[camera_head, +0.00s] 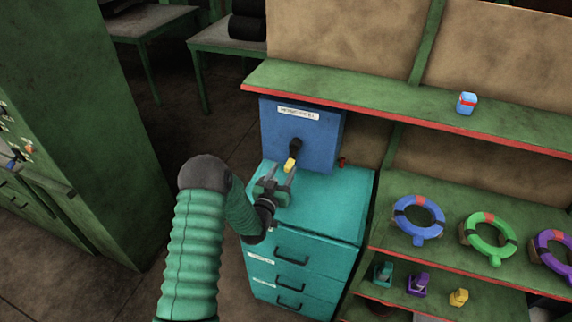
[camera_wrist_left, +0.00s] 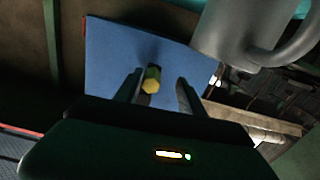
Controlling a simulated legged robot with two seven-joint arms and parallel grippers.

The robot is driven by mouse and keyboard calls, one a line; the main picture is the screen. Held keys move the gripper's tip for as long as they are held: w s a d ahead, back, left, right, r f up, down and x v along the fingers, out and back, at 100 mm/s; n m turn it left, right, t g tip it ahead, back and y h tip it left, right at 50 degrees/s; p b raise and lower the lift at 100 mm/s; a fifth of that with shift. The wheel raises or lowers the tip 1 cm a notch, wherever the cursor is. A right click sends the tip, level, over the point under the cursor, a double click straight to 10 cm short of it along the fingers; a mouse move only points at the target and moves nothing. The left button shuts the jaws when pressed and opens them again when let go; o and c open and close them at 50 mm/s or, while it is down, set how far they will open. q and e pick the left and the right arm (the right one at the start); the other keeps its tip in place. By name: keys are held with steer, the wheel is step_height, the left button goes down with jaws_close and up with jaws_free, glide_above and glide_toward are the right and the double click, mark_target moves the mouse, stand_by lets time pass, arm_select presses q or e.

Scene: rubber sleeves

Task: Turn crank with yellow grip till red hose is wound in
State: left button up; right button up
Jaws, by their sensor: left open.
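A blue box (camera_head: 292,131) with a white label stands on the teal drawer cabinet (camera_head: 335,199). A dark crank on its front ends in a yellow grip (camera_head: 290,165). My left gripper (camera_head: 282,175) is open just in front of the box, with its fingers close to the yellow grip. In the left wrist view the yellow grip (camera_wrist_left: 152,79) lies between the two open fingers, nearer the left one; whether they touch is unclear. A small red piece (camera_head: 341,162) shows at the box's right side, possibly the hose end. My right gripper is not in view.
A green shelf (camera_head: 420,115) with a red edge runs close above the box. Blue (camera_head: 418,218), green (camera_head: 489,238) and purple rings lie on the lower shelf at right. A tall green cabinet (camera_head: 75,120) stands at left.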

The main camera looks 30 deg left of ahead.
arm_select(q)
steer(key=shift+w+a, duration=0.25)
steer(key=shift+w, duration=0.75)
steer(key=shift+w+d, duration=0.15)
steer(key=shift+d, duration=0.25)
steer(key=shift+d+r, duration=0.3)
steer(key=shift+d, duration=0.3)
steer(key=shift+c, duration=2.1)
steer(key=shift+a+f, duration=0.2)
steer(key=shift+a, duration=0.45)
jaws_close()
steer(key=shift+d, duration=0.1)
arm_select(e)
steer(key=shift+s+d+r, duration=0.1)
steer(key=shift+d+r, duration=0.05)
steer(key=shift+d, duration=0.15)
arm_select(q)
steer(key=shift+d, duration=0.2)
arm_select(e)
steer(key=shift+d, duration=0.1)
